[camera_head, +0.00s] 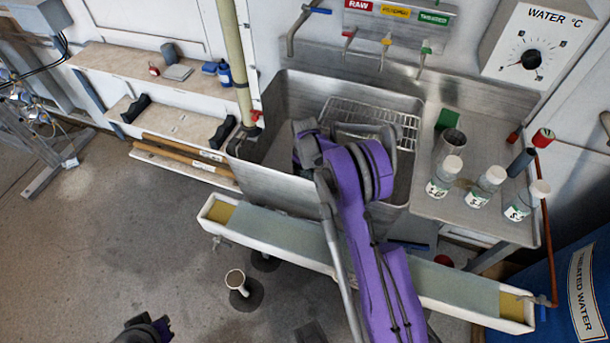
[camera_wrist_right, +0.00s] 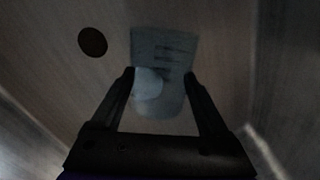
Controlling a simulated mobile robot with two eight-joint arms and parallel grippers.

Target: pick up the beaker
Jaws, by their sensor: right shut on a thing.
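The beaker (camera_wrist_right: 165,48) is a pale, see-through vessel with dark marks on its side. It shows in the right wrist view between the two dark fingers of my right gripper (camera_wrist_right: 161,76), which is shut on it. In the head view my purple right arm reaches over the steel sink (camera_head: 272,140). The right fingertips and the beaker are hidden there behind the arm. A dark and purple end of my left arm (camera_head: 144,330) shows at the bottom edge; its fingers cannot be made out.
A wire rack (camera_head: 372,112) lies in the sink near its back. Several labelled bottles (camera_head: 445,176) stand on the drainboard (camera_head: 465,218) at right. A long white trough (camera_head: 270,235) runs in front. A dark round drain (camera_wrist_right: 92,42) shows in the wrist view.

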